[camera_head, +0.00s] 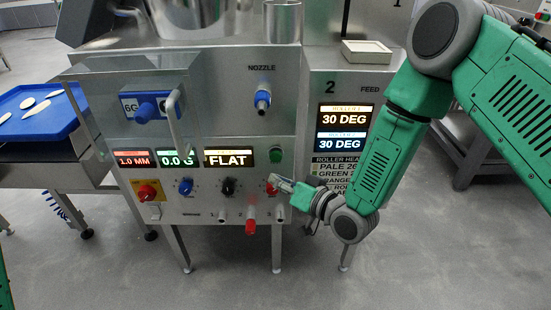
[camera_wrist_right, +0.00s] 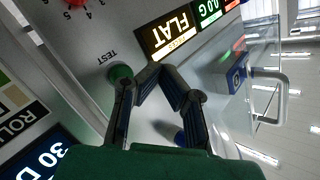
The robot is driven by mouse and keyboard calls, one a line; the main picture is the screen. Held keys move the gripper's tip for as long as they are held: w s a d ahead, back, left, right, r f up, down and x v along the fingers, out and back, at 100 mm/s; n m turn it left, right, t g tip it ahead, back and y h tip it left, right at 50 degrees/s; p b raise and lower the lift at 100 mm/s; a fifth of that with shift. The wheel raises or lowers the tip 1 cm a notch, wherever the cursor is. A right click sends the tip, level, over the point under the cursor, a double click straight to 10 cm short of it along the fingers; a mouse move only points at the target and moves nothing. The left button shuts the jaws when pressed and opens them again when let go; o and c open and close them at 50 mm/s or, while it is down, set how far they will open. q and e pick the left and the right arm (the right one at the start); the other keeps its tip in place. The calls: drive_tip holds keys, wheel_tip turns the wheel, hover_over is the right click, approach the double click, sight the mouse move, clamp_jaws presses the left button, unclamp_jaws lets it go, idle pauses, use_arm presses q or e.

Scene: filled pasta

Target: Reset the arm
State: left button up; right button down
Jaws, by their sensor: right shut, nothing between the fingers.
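My right arm (camera_head: 375,160) is green and grey and comes in from the right in the head view. My right gripper (camera_head: 276,181) is shut and empty in front of the machine's panel, close to a red knob (camera_head: 271,189). In the right wrist view the fingertips of the right gripper (camera_wrist_right: 153,70) meet beside the green button (camera_wrist_right: 120,73) marked TEST. Whether they touch the panel cannot be told. The green button (camera_head: 275,154) shows above the gripper in the head view. My left gripper is not in view.
The steel machine (camera_head: 215,205) carries a FLAT display (camera_head: 229,157), a blue nozzle (camera_head: 263,98), a black knob (camera_head: 228,187) and a clear guard with a handle (camera_head: 174,112). A blue tray (camera_head: 40,125) with pale pieces stands left. Open floor (camera_head: 420,260) lies in front.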

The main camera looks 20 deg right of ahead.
drive_tip(key=s+d+f+n+g+h+p, duration=0.1)
drive_tip(key=s+d+f+g+h, duration=0.1)
drive_tip(key=s+f+g, duration=0.35)
drive_tip(key=s+d+f+g+h+p, duration=0.1)
drive_tip(key=s+d+f+g+h, duration=0.1)
drive_tip(key=s+f, duration=0.65)
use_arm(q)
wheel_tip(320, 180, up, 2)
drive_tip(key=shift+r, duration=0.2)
use_arm(e)
drive_tip(key=s+d+g+h, duration=0.2)
drive_tip(key=s+d+g, duration=0.1)
drive_tip(key=s, duration=0.7)
drive_tip(key=s+d+f+n+g+h, duration=0.1)
drive_tip(key=s+d, duration=0.4)
drive_tip(key=s, duration=0.5)
drive_tip(key=shift+s+f+g+h, duration=0.25)
drive_tip(key=shift+g+h, duration=0.25)
drive_tip(key=shift+g, duration=0.65)
drive_tip(key=shift+w+a, duration=0.1)
idle(1.9)
